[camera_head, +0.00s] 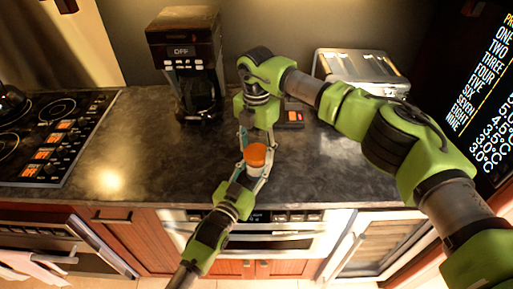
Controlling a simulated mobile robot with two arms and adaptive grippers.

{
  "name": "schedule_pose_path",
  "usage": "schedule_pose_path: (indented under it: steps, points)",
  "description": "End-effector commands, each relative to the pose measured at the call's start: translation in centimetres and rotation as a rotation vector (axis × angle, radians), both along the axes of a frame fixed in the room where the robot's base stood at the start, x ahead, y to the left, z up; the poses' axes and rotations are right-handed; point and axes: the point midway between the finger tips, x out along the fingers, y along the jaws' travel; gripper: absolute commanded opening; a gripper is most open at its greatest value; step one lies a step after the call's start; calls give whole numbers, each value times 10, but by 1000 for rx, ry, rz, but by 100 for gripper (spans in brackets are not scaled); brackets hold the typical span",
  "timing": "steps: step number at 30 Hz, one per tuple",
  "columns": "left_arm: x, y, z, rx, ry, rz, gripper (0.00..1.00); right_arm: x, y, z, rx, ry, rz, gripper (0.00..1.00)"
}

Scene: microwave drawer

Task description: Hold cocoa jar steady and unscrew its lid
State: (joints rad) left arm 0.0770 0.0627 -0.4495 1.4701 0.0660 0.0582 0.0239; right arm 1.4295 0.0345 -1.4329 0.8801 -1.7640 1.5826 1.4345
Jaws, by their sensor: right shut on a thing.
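The cocoa jar has an orange lid (255,153) and a pale body (253,171). It is upright near the front edge of the dark counter. My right gripper (256,143) comes down from behind with its fingers on both sides of the jar's top, shut on the lid. My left gripper (251,176) reaches up from the front, with a finger on each side of the jar's body. Whether its fingers press on the body is too small to tell. The fingers hide part of the jar.
A coffee maker (187,62) stands at the back left and a toaster (357,70) at the back right. A small dark object with an orange display (293,117) lies behind my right gripper. A cooktop (50,138) is at left. The counter left of the jar is clear.

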Motion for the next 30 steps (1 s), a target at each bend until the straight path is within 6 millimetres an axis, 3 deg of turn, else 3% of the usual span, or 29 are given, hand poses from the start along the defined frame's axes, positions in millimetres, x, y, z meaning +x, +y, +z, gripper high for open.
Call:
schedule_pose_path:
  steps: [30]
  points:
    - [0,0,-1,0,1,-1,0,0,1,2,1,-2,1856,24]
